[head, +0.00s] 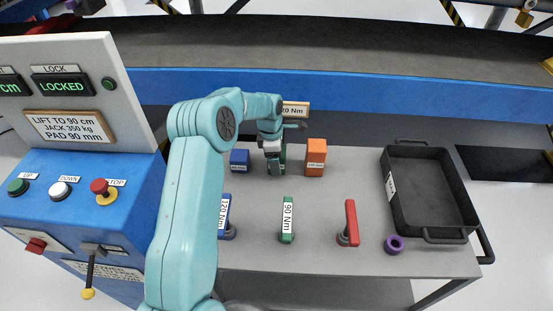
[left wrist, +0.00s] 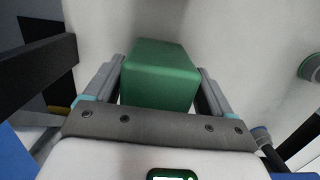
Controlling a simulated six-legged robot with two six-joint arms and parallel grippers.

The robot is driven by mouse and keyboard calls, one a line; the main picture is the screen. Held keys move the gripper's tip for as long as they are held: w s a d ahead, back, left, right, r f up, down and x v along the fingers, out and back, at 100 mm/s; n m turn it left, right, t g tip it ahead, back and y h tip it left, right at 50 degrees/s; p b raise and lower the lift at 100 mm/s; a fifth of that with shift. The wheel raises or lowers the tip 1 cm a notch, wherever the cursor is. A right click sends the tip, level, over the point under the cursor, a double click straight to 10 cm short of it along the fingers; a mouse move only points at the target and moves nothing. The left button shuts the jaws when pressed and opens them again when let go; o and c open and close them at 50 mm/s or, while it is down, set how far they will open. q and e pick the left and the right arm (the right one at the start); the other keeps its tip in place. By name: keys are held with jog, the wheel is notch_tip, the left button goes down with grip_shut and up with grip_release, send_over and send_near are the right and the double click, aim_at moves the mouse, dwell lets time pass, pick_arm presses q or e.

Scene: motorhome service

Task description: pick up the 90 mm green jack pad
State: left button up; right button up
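The green jack pad (left wrist: 160,75) is a green block between the two fingers of my left gripper (left wrist: 162,68) in the left wrist view. Narrow gaps seem to show between the block and the fingers, so the gripper looks open around it. In the head view my left gripper (head: 274,167) points down at the back of the grey table, and its fingers hide most of the green pad (head: 283,154). The pad appears to stand on the table between a blue and an orange block. My right gripper is not in view.
A blue block (head: 240,160) and an orange block (head: 316,157) stand close on either side. In front are blue, green (head: 287,220) and red (head: 351,223) handled tools and a purple ring (head: 394,244). A black tray (head: 430,190) is at right; the control panel (head: 75,120) reads PAD 90 mm.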

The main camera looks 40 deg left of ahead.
pick_arm(q)
jog(key=shift+w+f, duration=0.15)
jog(key=c, duration=0.9)
